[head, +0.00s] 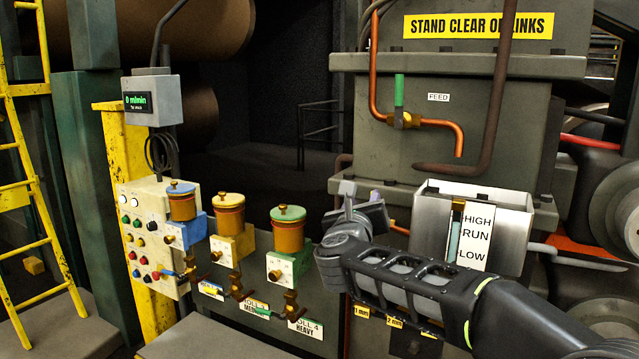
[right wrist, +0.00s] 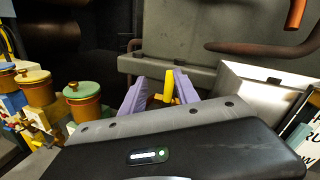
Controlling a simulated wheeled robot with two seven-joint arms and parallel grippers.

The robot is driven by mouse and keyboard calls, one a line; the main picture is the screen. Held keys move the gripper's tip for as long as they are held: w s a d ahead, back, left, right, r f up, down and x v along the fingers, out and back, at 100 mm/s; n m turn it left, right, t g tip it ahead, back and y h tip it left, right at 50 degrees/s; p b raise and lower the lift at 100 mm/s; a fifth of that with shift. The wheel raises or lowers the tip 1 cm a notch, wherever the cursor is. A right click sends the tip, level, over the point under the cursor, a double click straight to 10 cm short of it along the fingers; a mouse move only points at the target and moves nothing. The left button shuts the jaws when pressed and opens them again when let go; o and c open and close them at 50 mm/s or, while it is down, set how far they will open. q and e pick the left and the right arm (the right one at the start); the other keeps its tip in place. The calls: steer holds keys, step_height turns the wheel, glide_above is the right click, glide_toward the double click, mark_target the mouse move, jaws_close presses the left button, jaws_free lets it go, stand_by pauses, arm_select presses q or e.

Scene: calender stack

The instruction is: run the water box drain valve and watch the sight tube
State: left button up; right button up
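My right gripper (head: 365,200) is left of the water box (head: 505,205) in the head view. In the right wrist view its purple fingers (right wrist: 158,92) are apart, with a yellow handle (right wrist: 168,88) between them. The handle looks nearer the right finger; I cannot tell whether they touch. My wrist hides this handle in the head view. The sight tube (head: 455,238) stands on the box front beside a white HIGH, RUN, LOW plate (head: 475,238). Its pale blue-green column seems to reach between HIGH and RUN, but the exact level is unclear. My left gripper is out of view.
A green-handled FEED valve (head: 399,92) sits on the copper pipe above. Several lubricator pots, one with a green lid (head: 288,213), stand on the left. A flow display (head: 137,102) reads 0 ml/min. A grey pipe (head: 575,255) sticks out right of the box.

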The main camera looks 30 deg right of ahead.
steer(key=m, duration=0.2)
steer(key=s+d+m+g+h, duration=0.1)
steer(key=m, duration=0.1)
steer(key=shift+d, duration=0.1)
steer(key=p+x, duration=0.3)
steer(key=x, duration=0.5)
steer(key=shift+f, duration=0.1)
steer(key=shift+c, duration=0.6)
jaws_close()
